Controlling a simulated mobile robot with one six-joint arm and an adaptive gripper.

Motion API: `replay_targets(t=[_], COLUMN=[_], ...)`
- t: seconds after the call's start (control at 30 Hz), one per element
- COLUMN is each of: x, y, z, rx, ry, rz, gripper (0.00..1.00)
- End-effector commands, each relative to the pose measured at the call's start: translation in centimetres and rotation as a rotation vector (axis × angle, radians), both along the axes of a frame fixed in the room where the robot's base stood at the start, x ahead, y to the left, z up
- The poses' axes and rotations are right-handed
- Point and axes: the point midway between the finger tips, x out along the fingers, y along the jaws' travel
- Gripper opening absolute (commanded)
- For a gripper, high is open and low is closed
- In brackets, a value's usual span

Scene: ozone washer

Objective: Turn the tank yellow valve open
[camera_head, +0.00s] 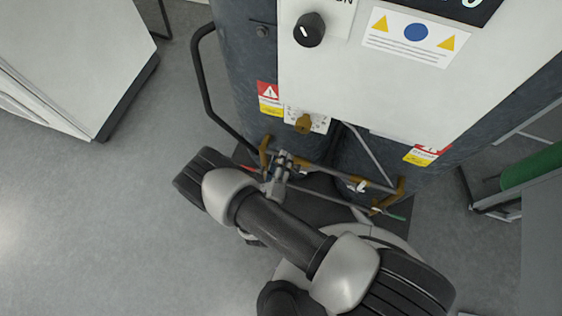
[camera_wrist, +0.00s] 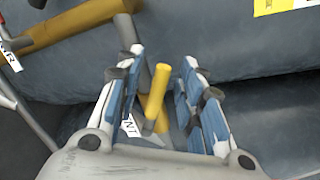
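The yellow valve handle (camera_wrist: 156,98) is a short bar with a rounded end, seen near the middle of the wrist view. It stands between the two blue-padded fingers of my gripper (camera_wrist: 163,55). The gripper is open, with visible gaps between the handle and both fingers. A white tag (camera_wrist: 130,127) with dark letters shows beside the handle, partly hidden by the left finger. In the head view my gripper (camera_head: 283,160) is low at the front of the dark tank (camera_head: 240,80), among the pipes. The valve handle cannot be made out clearly there.
A yellow-brown pipe (camera_wrist: 75,27) and a grey pipe (camera_wrist: 127,28) run close ahead of the fingers. The white panel (camera_head: 350,85) carries a black knob (camera_head: 309,30). A black curved rail (camera_head: 201,75) stands left of the tank. Floor at left is clear.

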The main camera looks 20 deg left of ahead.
Motion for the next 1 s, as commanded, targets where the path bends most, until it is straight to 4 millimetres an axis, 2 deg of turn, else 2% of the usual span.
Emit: replay_targets(t=[0.17,0.27,0.7,1.0], x=[-0.3,-1.2,-8.9,-11.6], y=[0.1,0.1,0.1,-0.2], z=[0.1,0.2,1.6,2.0], rx=[0.0,-0.002,0.0,-0.001], ry=[0.0,0.0,0.0,0.0], rz=[0.002,0.004,0.007,0.002], gripper=[0.35,0.35,0.35,0.35])
